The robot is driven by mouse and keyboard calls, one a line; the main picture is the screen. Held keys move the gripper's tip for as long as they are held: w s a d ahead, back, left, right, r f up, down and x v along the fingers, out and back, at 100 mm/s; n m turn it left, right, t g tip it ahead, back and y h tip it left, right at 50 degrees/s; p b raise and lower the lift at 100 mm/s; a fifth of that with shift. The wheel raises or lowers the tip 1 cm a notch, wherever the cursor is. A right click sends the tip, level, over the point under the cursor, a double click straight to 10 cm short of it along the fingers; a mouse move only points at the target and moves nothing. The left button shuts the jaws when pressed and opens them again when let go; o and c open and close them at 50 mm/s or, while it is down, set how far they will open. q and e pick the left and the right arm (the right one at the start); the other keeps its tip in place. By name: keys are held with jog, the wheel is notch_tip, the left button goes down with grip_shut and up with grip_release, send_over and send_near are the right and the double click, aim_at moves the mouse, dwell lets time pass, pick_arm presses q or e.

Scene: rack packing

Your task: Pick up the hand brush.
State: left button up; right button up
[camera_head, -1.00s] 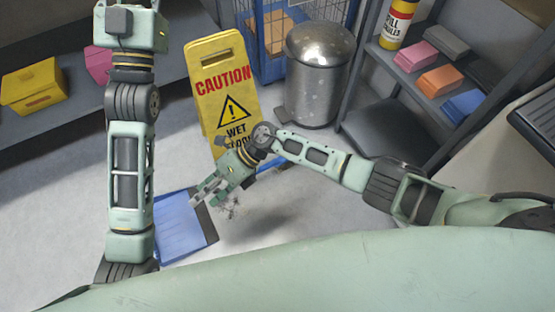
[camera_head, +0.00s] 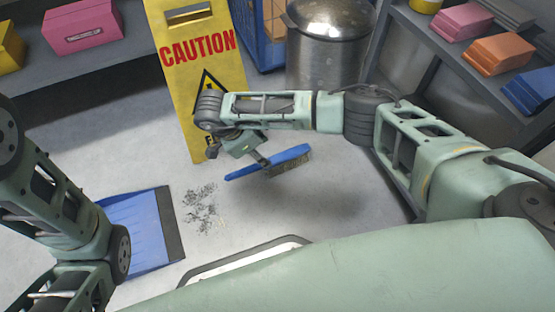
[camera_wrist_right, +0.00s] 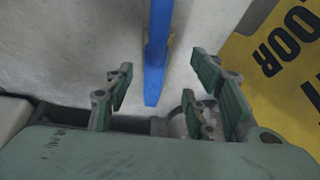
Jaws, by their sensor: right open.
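The hand brush (camera_head: 285,158) has a blue handle and back with dark bristles. In the head view it is beside the foot of the caution sign, partly covered by my right gripper (camera_head: 258,158). In the right wrist view its blue handle (camera_wrist_right: 157,50) runs down between the parted fingers of my right gripper (camera_wrist_right: 163,72). The fingers are open, with a gap on both sides of the handle. Whether the handle is level with the fingertips or beyond them is hard to tell. My left arm shows at the left, but its gripper is out of view.
A blue dustpan (camera_head: 135,228) lies on the floor near my left arm, with dark debris (camera_head: 200,205) beside it. The yellow caution sign (camera_head: 190,85) stands close behind my right gripper. A metal bin (camera_head: 327,45) and a shelf rack (camera_head: 455,65) stand behind and right.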

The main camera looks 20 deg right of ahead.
jog(key=shift+b+x, duration=0.35)
jog(key=shift+x, duration=0.55)
jog(key=b+x, duration=0.4)
jog(key=shift+s+a+f, duration=0.1)
jog(key=shift+s+a, duration=0.1)
jog(key=shift+s, duration=0.2)
jog(key=shift+w+d+f+b, duration=0.1)
jog(key=shift+d+f+b, duration=0.15)
jog(key=shift+f+b, duration=0.25)
jog(key=shift+r, duration=0.15)
jog(key=shift+c, duration=0.4)
grip_shut()
